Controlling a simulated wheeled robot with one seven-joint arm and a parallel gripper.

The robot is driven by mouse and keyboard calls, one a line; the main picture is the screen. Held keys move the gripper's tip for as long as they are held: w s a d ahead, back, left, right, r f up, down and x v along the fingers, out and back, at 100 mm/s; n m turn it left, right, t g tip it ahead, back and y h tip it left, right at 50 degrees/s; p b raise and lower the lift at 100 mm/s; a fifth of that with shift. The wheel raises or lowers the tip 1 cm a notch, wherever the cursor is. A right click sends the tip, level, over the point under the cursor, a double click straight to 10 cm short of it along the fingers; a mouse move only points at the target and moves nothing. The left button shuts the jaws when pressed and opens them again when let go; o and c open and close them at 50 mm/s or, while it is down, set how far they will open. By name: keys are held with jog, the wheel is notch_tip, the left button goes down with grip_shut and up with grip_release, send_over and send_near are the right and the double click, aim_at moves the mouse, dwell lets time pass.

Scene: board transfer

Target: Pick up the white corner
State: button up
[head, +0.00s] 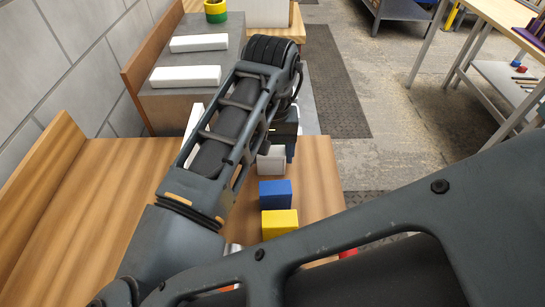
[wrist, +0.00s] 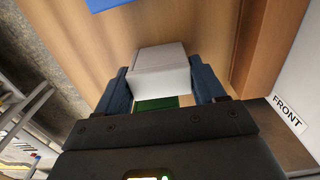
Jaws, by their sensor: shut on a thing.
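The white corner, a plain white block (wrist: 160,72), sits between the two fingers of my gripper (wrist: 163,80) in the wrist view. My gripper is shut on it, with a dark finger against each side. In the head view a white block (head: 271,160) shows just below my gripper (head: 284,138), above the wooden table (head: 322,172). My arm hides part of it there. I cannot tell whether it touches the table.
A blue block (head: 275,192) and a yellow block (head: 279,223) stand near the held block. A green piece (wrist: 157,103) shows behind it in the wrist view. White bars (head: 185,77) lie on a grey surface at the back left. A wooden board (head: 40,155) edges the table's left.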

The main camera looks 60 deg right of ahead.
jog(key=shift+c, duration=1.2)
